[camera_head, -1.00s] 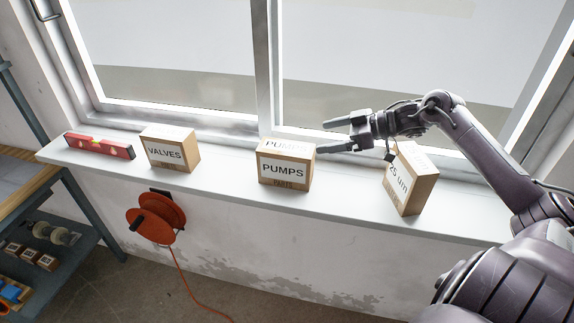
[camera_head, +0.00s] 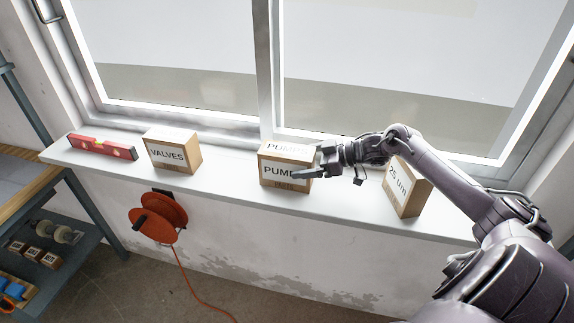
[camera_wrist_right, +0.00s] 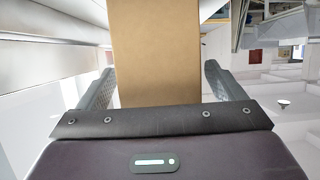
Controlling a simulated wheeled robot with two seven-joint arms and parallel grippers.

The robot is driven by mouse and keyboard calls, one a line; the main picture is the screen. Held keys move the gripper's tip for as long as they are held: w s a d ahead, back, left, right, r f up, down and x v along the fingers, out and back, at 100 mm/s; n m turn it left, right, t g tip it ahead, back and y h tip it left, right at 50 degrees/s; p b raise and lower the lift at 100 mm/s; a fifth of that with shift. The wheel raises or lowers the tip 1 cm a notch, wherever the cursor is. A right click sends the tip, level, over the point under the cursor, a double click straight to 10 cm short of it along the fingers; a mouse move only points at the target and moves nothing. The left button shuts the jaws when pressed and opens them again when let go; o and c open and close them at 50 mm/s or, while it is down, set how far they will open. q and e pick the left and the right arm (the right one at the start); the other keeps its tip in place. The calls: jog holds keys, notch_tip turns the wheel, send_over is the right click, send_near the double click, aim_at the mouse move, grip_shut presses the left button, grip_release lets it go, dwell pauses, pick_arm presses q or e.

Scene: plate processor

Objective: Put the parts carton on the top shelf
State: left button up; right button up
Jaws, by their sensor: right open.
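A brown carton labelled PUMPS (camera_head: 285,165) stands upright on the white window sill, near the middle. My right gripper (camera_head: 307,162) is open at its right end. One finger crosses the front label; the far finger is mostly hidden. In the right wrist view the plain brown carton (camera_wrist_right: 155,50) lies between the two open fingers (camera_wrist_right: 158,85). A blue-grey rack with a wooden top board (camera_head: 14,178) stands at the left edge, only partly in view. My left gripper is out of view.
On the sill (camera_head: 225,176) stand a VALVES carton (camera_head: 171,152) and a 25 um carton (camera_head: 405,188), with a red spirit level (camera_head: 102,147) at the far left. An orange reel (camera_head: 157,218) hangs below. Window glass rises behind. A lower rack shelf holds small items.

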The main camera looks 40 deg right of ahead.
jog(key=shift+w+a+f, duration=0.2)
jog(key=shift+w+a, duration=0.1)
jog(key=shift+w, duration=0.1)
jog(key=c, duration=1.3)
jog(key=shift+r, duration=0.15)
jog(key=c, duration=0.4)
jog(key=shift+o, duration=0.2)
notch_tip(320, 180, up, 20)
jog(key=b, duration=0.3)
jog(key=shift+b, duration=0.35)
